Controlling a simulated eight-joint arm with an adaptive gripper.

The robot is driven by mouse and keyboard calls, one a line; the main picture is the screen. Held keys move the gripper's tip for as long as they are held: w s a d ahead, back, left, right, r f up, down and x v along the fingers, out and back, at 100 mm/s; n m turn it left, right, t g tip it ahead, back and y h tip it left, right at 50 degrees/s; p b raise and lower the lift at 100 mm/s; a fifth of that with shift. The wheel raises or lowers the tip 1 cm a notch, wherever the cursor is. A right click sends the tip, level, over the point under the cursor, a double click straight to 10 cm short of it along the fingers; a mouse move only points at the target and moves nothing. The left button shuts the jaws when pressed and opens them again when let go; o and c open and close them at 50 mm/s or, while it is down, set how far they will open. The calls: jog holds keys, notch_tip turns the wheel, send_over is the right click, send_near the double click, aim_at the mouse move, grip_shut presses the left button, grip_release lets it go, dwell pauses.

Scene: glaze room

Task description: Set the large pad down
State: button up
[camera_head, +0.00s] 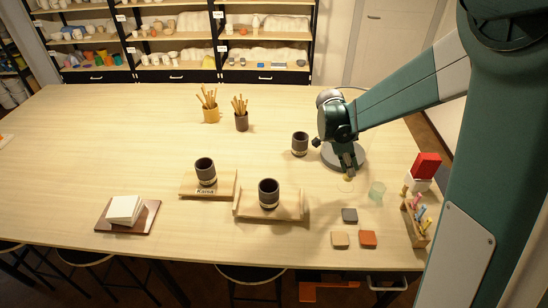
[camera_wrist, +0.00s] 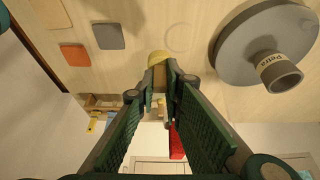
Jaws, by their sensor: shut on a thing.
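My gripper (camera_wrist: 160,85) is shut on a small pale yellow, round-ended piece (camera_wrist: 158,57), which I take to be the large pad. In the head view my gripper (camera_head: 347,170) points down low over the table's right part, and a bit of the piece (camera_head: 347,178) shows under its fingertips. The fingers hide most of the piece. Beside it a faint ring (camera_wrist: 178,38) is marked on the table; it also shows in the head view (camera_head: 345,187). I cannot tell whether the piece touches the table.
A grey disc (camera_wrist: 235,55) lies close by, with a grey labelled cup (camera_wrist: 278,75) over it in the wrist view.

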jog(key=w+a+n+t+y, duration=0.1)
jog(key=w+a+n, duration=0.5)
jog(key=a, duration=0.7)
jog(key=w+a+n+t+y, duration=0.2)
jog(key=w+a+n, duration=0.4)
jog(key=a, duration=0.8)
jog(key=w+a+n+t+y+p, duration=0.1)
jog(key=w+a+n, duration=0.4)
jog(key=a, duration=0.9)
jog(key=w, duration=0.3)
jog(key=shift+w+a+r+n, duration=0.15)
jog(key=shift+w+a+n, duration=0.1)
jog(key=shift+n, duration=0.15)
jog(key=shift+d+f, duration=0.1)
jog(key=shift+f, duration=3.05)
jog(key=shift+f, duration=1.85)
jog(key=shift+f, duration=0.15)
